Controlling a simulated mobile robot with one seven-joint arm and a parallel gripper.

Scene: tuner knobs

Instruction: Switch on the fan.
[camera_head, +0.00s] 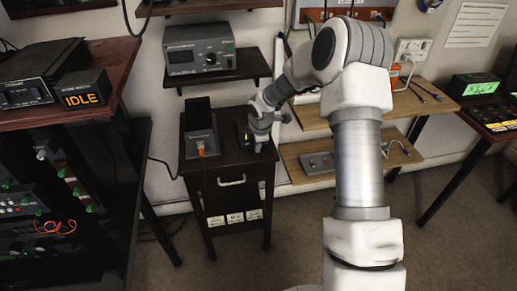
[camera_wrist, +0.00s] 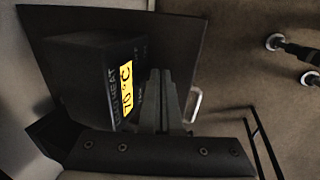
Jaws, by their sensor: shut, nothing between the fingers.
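I cannot make out a fan or its switch in either view. My gripper (camera_head: 260,140) is over the right part of a small dark cabinet (camera_head: 228,170). In the wrist view my gripper's dark fingers (camera_wrist: 161,78) are shut with nothing between them. Close beside them is a black box (camera_wrist: 82,75) with a yellow display (camera_wrist: 126,88) that reads 70 °C. I cannot tell whether the fingers touch the box. A black device (camera_head: 200,140) with a tall back and an orange part stands on the cabinet's left, apart from my gripper.
A grey instrument (camera_head: 200,52) sits on a shelf above the cabinet. A rack desk with an IDLE display (camera_head: 82,98) stands at left. Wooden shelves (camera_head: 310,160) are at right behind my arm. A green-lit clock (camera_head: 480,87) is on the right table. The floor in front is clear.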

